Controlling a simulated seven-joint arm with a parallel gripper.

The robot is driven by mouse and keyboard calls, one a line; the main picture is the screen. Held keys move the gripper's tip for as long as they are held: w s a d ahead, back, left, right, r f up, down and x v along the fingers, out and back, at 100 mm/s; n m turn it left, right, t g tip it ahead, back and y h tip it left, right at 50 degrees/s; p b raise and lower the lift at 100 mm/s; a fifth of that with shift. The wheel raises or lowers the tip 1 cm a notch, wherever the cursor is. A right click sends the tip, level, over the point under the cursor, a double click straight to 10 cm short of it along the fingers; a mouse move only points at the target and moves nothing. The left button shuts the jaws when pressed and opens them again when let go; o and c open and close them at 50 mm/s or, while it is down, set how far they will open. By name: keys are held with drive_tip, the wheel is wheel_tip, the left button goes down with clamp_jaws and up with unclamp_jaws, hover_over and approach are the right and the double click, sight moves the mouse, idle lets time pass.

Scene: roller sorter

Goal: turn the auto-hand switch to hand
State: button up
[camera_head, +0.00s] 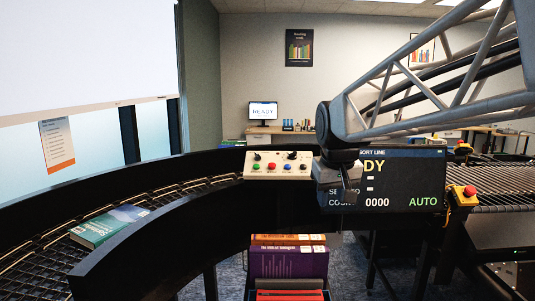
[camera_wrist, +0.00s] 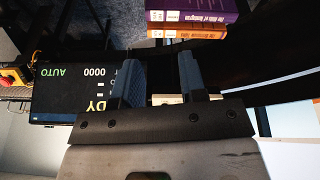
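The cream control panel (camera_head: 277,174) sits on the black guard wall, left of my gripper. It carries a row of coloured buttons and two black knobs, a left knob (camera_head: 257,156) and a right knob (camera_head: 292,155). The labels are too small to read, so I cannot tell which is the auto-hand switch. The dark display (camera_head: 395,190) reads AUTO at its lower right. My gripper (camera_head: 348,192) hangs in front of the display's left part, apart from the panel. In the wrist view my gripper (camera_wrist: 160,78) has its blue fingers apart, with nothing held between them.
A teal book (camera_head: 110,226) lies on the curved roller conveyor (camera_head: 35,262) at left. A red emergency button (camera_head: 469,191) on a yellow box stands right of the display. Purple and orange books (camera_head: 288,262) are stacked below the panel. The space above the panel is clear.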

drive_tip(key=w+a+r+n, duration=0.1)
drive_tip(key=w+a+r, duration=0.15)
drive_tip(key=w, duration=0.55)
drive_tip(key=w+a+r, duration=0.2)
drive_tip(key=w+a, duration=0.2)
drive_tip(key=w, duration=0.4)
drive_tip(key=w+a+r+n, duration=0.1)
drive_tip(key=w+a+r, duration=0.15)
drive_tip(key=w, duration=0.45)
drive_tip(key=n+t, duration=0.1)
drive_tip(key=n, duration=0.1)
approach(257, 153)
drive_tip(key=f, duration=0.2)
drive_tip(key=shift+w+d+r+y, duration=0.1)
drive_tip(key=shift+w+r+y, duration=0.1)
drive_tip(key=shift+w+y, duration=0.1)
drive_tip(key=shift+x, duration=3.9)
drive_tip(key=c, duration=0.6)
drive_tip(key=shift+c, duration=0.2)
